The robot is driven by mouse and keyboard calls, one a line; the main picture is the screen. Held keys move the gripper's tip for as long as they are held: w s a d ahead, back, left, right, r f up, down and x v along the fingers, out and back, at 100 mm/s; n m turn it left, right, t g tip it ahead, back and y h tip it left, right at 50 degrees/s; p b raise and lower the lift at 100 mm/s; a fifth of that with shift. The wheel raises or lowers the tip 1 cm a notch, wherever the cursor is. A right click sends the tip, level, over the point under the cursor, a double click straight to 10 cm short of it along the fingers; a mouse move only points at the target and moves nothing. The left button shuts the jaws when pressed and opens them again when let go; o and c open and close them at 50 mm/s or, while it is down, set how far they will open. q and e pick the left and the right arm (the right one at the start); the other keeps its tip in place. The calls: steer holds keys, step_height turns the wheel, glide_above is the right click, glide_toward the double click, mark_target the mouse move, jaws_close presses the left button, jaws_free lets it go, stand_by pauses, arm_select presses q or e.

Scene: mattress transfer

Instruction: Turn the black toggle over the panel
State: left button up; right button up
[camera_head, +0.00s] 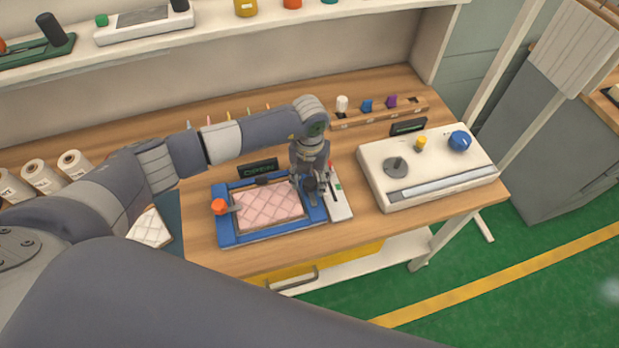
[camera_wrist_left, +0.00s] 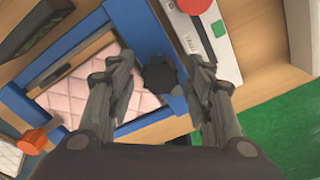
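A blue frame (camera_head: 227,237) holds a pink quilted panel (camera_head: 268,208) on the wooden table. A black toggle (camera_wrist_left: 160,76) stands at the frame's right side in the left wrist view. In the head view my gripper and wrist mostly hide it. An orange-headed toggle (camera_head: 218,206) is at the frame's left side, its bar reaching the panel edge. My left gripper (camera_head: 314,193) points down over the frame's right side. In the left wrist view its two fingers are apart, on either side of the black toggle, with gaps visible. My right gripper is out of view.
A white control strip (camera_head: 342,208) lies right of the frame. A dark sign (camera_head: 258,168) stands behind it. A white box with a blue knob (camera_head: 459,140) stands farther right. A wooden rack with coloured pegs (camera_head: 380,113) is behind. A white quilted piece (camera_head: 150,229) lies left.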

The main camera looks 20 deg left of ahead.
arm_select(q)
steer(key=c, duration=0.9)
steer(key=shift+f+m+b, duration=0.15)
steer(key=shift+m+b, duration=0.35)
steer(key=shift+b, duration=0.25)
steer(key=m+b, duration=1.3)
steer(key=b, duration=0.5)
steer(key=shift+w+m, duration=0.1)
steer(key=shift+m, duration=0.3)
steer(key=shift+m+b, duration=1.6)
steer(key=shift+b, duration=0.1)
steer(key=shift+r, duration=0.2)
